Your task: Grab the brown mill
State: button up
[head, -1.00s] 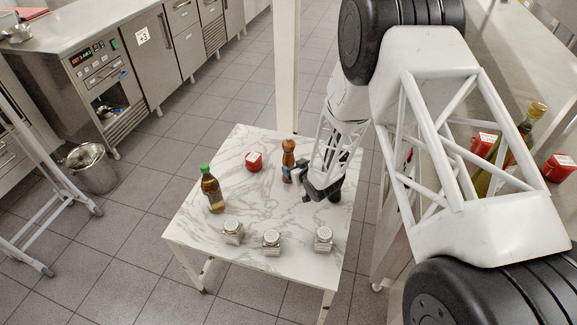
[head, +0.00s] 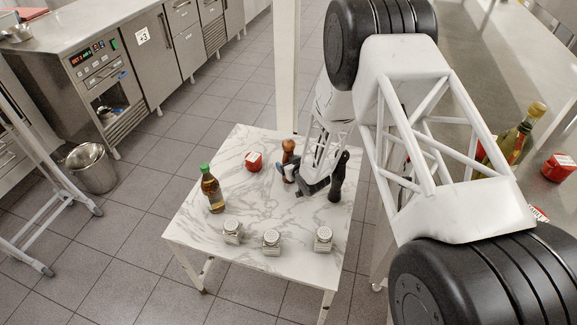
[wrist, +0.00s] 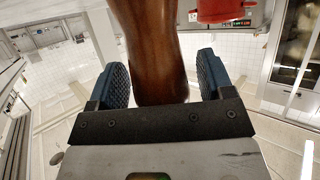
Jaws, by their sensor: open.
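The brown mill (head: 288,148) stands upright on the marble-topped table (head: 190,225), toward its back right. In the wrist view the mill (wrist: 152,45) fills the middle, between the two fingers, with a small gap visible on each side. My gripper (head: 288,174) is low at the mill, its fingers on either side of it. In the wrist view my gripper (wrist: 158,80) is open, its blue pads apart. My gripper partly hides the lower part of the mill in the head view.
A dark mill (head: 339,178) stands just right of my gripper. A red container (head: 253,161) is left of the brown mill. A green-capped bottle (head: 212,190) stands at the left, and shakers (head: 271,242) line the front. The table's centre is clear.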

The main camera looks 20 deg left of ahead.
aim_at(292, 146)
jog(key=c, duration=1.2)
jog(key=shift+r, duration=0.2)
jog(key=shift+r, duration=4.85)
